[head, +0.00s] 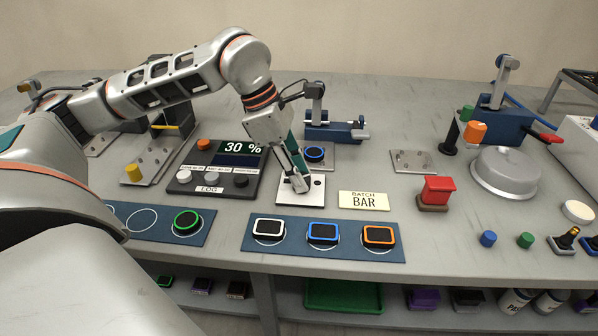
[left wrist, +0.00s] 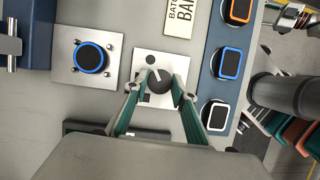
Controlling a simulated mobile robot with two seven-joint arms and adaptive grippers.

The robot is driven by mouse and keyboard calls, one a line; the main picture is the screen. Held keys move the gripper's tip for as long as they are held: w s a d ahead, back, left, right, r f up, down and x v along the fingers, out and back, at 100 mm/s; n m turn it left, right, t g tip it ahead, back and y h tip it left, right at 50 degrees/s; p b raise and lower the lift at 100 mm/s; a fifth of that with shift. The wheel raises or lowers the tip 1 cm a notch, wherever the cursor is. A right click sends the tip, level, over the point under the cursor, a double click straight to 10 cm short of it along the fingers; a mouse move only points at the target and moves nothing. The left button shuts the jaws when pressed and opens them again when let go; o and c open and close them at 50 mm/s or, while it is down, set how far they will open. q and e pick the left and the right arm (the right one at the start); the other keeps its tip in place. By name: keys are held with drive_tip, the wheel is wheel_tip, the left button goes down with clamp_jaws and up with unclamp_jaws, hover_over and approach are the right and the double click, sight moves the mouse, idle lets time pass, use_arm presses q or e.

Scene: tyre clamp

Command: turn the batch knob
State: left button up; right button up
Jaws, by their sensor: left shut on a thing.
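The batch knob is a dark round knob (left wrist: 160,86) on a small white plate (left wrist: 147,59) in the left wrist view. A light mark shows on the knob's upper left. My left gripper (left wrist: 161,80) is shut on the knob, with one finger on either side. In the head view my left gripper (head: 298,184) reaches down onto the white plate (head: 287,200), and its fingers mostly hide the knob. A sign reading BATCH BAR (head: 363,201) lies to the right of the plate.
A console (head: 214,172) showing 30 % stands to the left. A blue mat (head: 292,250) with white, blue and orange framed devices lies in front. A blue clamp (head: 334,130) is behind, and a silver dome (head: 505,170) stands at right.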

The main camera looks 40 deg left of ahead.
use_arm(q)
drive_tip(key=shift+r+n+t+y+p, duration=0.1)
drive_tip(key=shift+n+t+y+p, duration=0.3)
drive_tip(key=shift+n, duration=0.8)
drive_tip(key=n+t+p, duration=0.1)
drive_tip(key=n, duration=0.2)
drive_tip(key=shift+s+d+y, duration=0.1)
drive_tip(key=shift+d+y, duration=0.05)
drive_tip(key=shift+y, duration=0.25)
drive_tip(key=shift+n+y+p, duration=0.3)
drive_tip(key=shift+n+p, duration=0.05)
drive_tip(key=shift+n, duration=0.75)
drive_tip(key=shift+d+n+y+p, duration=0.1)
drive_tip(key=shift+n+y+p, duration=0.25)
drive_tip(key=shift+n, duration=0.75)
drive_tip(key=shift+n+y, duration=0.35)
drive_tip(key=shift+n, duration=0.45)
